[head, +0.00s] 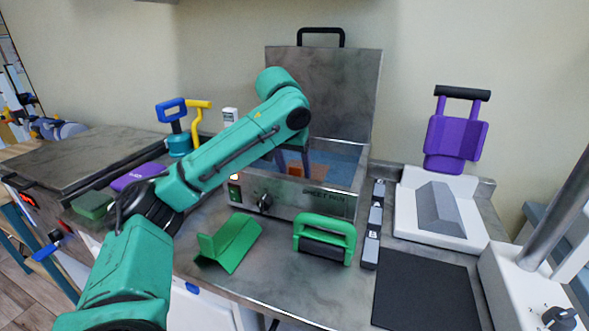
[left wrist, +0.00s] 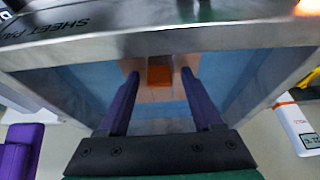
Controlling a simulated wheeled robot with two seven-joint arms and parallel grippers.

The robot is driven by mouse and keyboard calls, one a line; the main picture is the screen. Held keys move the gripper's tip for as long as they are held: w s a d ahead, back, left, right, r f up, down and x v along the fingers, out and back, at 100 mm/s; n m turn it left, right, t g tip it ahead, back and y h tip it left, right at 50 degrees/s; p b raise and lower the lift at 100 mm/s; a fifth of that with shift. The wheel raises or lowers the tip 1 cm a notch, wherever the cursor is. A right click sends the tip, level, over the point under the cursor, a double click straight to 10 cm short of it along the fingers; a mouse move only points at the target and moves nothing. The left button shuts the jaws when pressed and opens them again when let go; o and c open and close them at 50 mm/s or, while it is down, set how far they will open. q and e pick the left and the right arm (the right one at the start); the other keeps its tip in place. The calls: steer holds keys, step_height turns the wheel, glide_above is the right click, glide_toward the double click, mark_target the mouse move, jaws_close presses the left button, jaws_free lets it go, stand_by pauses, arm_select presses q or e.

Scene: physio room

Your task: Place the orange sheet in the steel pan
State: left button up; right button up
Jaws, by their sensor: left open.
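The steel pan (head: 315,199) stands on the counter with its lid (head: 345,85) raised behind it and a bluish inside; its rim also shows in the left wrist view (left wrist: 160,42). The orange sheet (head: 318,170) lies inside the pan. In the left wrist view it is a pale orange patch with a darker orange raised piece (left wrist: 160,76). My left gripper (head: 294,163) reaches down into the pan with its purple fingers (left wrist: 160,74) apart, one each side of the darker piece, with visible gaps. The arm hides part of the pan's left side. My right gripper is out of view.
A folded green piece (head: 228,243) and a green-handled block (head: 325,238) lie in front of the pan. Grey blocks (head: 375,218), a black mat (head: 427,290) and a white stand (head: 450,215) are to the right. A purple item (head: 138,176) lies left.

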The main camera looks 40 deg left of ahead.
arm_select(q)
steer(key=p+v, duration=0.4)
steer(key=v, duration=0.7)
steer(key=shift+s+r+p, duration=0.2)
steer(key=shift+r+p, duration=0.15)
steer(key=shift+p, duration=0.05)
steer(key=shift+w, duration=0.1)
